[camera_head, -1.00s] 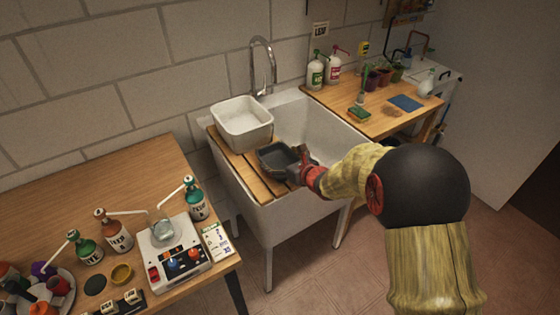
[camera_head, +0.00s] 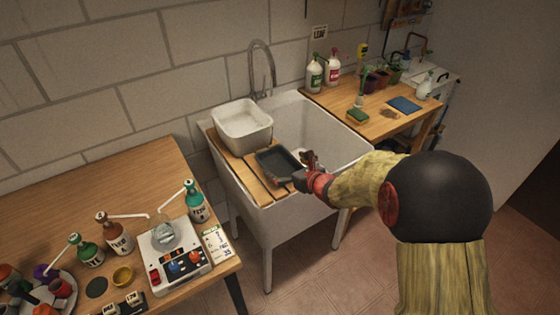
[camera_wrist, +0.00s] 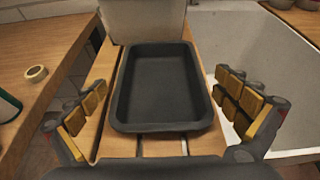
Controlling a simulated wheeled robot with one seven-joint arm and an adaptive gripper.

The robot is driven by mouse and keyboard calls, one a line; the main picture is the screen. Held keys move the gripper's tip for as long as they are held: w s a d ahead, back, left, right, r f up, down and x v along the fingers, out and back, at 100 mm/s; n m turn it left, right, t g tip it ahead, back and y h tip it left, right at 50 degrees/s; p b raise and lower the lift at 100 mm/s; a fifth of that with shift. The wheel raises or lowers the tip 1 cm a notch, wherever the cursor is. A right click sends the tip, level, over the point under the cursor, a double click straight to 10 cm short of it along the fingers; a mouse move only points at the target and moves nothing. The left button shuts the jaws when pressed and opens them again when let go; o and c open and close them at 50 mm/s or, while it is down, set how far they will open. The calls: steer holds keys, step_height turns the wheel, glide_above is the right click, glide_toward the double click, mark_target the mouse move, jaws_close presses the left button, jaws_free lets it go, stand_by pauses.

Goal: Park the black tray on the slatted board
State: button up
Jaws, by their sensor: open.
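The black tray (camera_head: 278,161) lies flat on the slatted board (camera_head: 257,185), which spans the left part of the sink. In the wrist view the tray (camera_wrist: 165,90) sits empty on the wooden slats (camera_wrist: 120,146), with its far end close to the white tub. My gripper (camera_head: 309,168) is at the tray's right end in the head view. In the wrist view my gripper (camera_wrist: 165,118) is open, its yellow-padded fingers spread to either side of the tray's near end, with gaps between pads and tray walls.
A white tub (camera_head: 242,126) stands on the board behind the tray. The open sink basin (camera_head: 318,130) lies to the right. A bench with bottles and a device (camera_head: 175,255) is at the left; another table (camera_head: 385,118) holds pots and a sponge.

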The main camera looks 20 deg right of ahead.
steer(key=p+v, duration=0.2)
steer(key=v, duration=0.6)
steer(key=s+a+r+n+g+y, duration=0.2)
steer(key=s+a+r+n+g, duration=0.1)
steer(key=s+a+r+n, duration=0.45)
steer(key=s+a+r+n+g+y, duration=0.2)
steer(key=s+a+r+n+g, duration=0.15)
steer(key=s+a+n, duration=0.6)
steer(key=s+d+r+n+h, duration=0.4)
steer(key=s+d+n+h, duration=0.4)
steer(key=s+d+n, duration=0.5)
steer(key=shift+d+r+n+g, duration=0.15)
steer(key=shift+d+n+g, duration=0.2)
steer(key=shift+n, duration=0.85)
